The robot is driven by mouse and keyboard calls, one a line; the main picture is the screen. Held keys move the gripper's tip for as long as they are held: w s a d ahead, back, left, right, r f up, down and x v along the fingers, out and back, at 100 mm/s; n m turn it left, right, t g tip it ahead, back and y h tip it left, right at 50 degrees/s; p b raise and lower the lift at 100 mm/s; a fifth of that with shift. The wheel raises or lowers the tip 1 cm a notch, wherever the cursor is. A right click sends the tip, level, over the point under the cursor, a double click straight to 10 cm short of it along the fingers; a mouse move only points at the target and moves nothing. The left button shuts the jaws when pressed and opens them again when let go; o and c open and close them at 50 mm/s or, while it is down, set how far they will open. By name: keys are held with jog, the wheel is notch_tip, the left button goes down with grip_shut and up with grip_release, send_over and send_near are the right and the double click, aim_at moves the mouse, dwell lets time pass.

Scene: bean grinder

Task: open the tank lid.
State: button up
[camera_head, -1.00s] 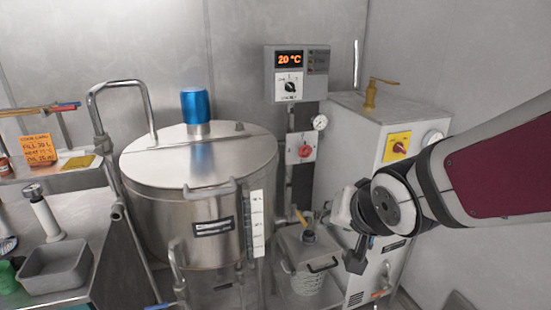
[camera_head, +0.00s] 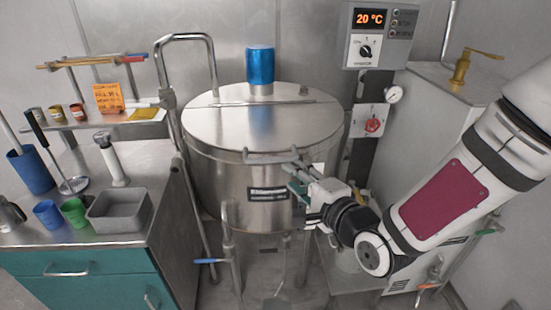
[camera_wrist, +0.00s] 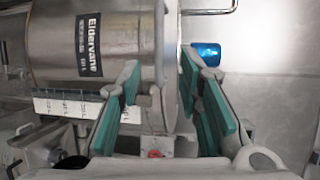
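The tank (camera_head: 225,180) is a steel drum with a round, flat lid (camera_head: 215,125), which lies closed on top. A bar handle (camera_head: 262,157) sticks out from the lid's front edge. My gripper (camera_head: 294,176) is at the front right of the tank, close to the right end of this handle. In the wrist view, my gripper (camera_wrist: 165,88) has its two green-padded fingers spread apart with nothing clearly between them. The tank (camera_wrist: 55,45) appears sideways there, with the lid's edge behind the fingers. I cannot tell whether a finger touches the handle.
A blue cap (camera_head: 260,66) stands on the lid's rear. A bent pipe (camera_head: 186,37) rises at the tank's left. A control box (camera_head: 378,38) hangs behind right, above a red knob (camera_head: 373,125). A counter with a grey bin (camera_head: 118,212) and cups is at left.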

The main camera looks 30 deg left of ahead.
aim_at(273, 161)
jog(key=x, duration=1.2)
jog(key=shift+f, duration=0.1)
jog(key=shift+c, duration=0.4)
grip_shut()
